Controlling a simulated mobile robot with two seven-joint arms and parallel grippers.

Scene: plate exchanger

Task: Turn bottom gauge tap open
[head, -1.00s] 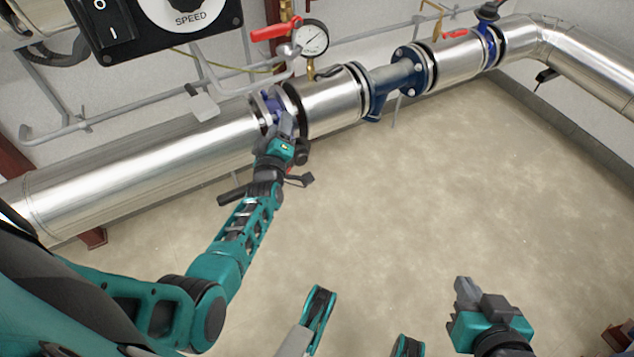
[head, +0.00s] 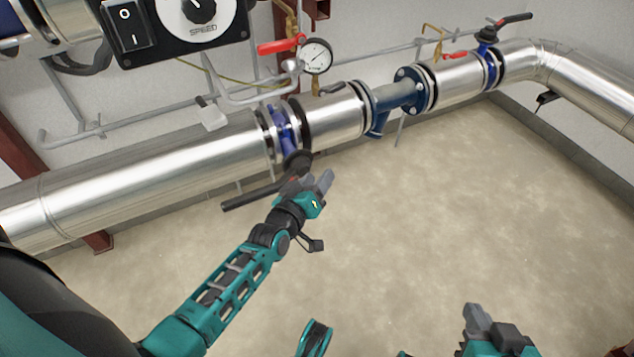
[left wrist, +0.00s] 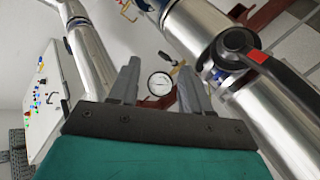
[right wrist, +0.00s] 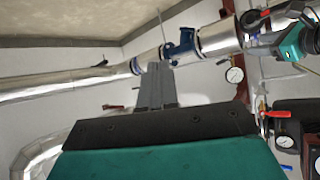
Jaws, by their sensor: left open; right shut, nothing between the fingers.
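A round white pressure gauge (head: 316,56) stands above the silver pipe, on a brass fitting (head: 318,86) with a small dark lever; whether that tap is open is too small to tell. A red lever (head: 281,46) sits left of the gauge. My left gripper (head: 314,183) is open and empty in front of the pipe, below the gauge and close to a black valve handle (head: 258,196). In the left wrist view the gauge (left wrist: 160,84) shows between its fingers, beyond the tips. My right gripper (head: 476,316) is shut and empty, low at the right, far from the gauge.
The silver pipe (head: 140,165) runs across the wall, with a blue valve (head: 284,128) whose black handle juts forward. A speed control box (head: 165,25) hangs upper left. A second gauge (right wrist: 285,141) shows in the right wrist view. The floor (head: 430,210) is clear.

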